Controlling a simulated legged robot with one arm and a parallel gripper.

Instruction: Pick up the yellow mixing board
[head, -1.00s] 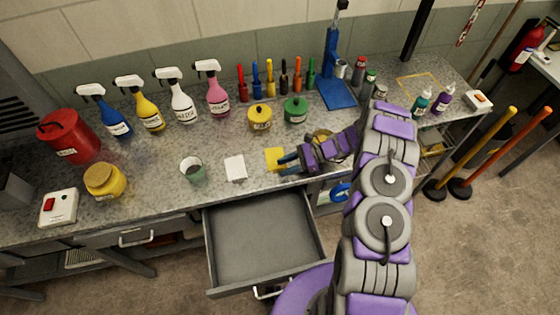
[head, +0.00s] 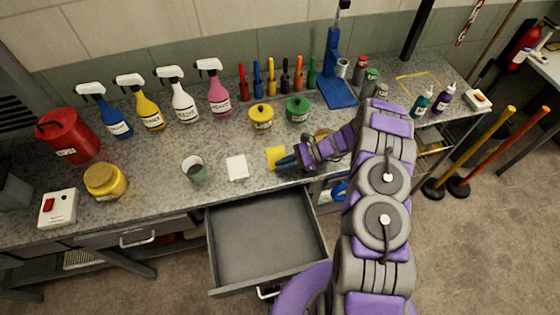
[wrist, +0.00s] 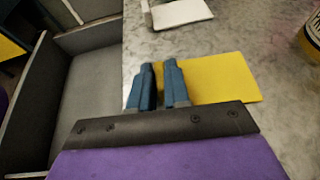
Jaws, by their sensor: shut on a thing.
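The yellow mixing board (head: 275,156) is a small flat yellow piece on the grey counter, behind the open drawer. It also shows in the wrist view (wrist: 218,78), lying near the counter's front edge. My gripper (head: 284,160) reaches it from the right with blue fingers. In the wrist view, my gripper (wrist: 159,72) has its fingers close together at the board's left end, shut on it. The fingers hide part of that end. The board looks flat at counter height; I cannot tell any gap beneath it.
An open empty drawer (head: 263,245) juts out below the counter. A yellow pot (head: 261,117) and a green pot (head: 297,110) are behind. Several spray bottles line the back.

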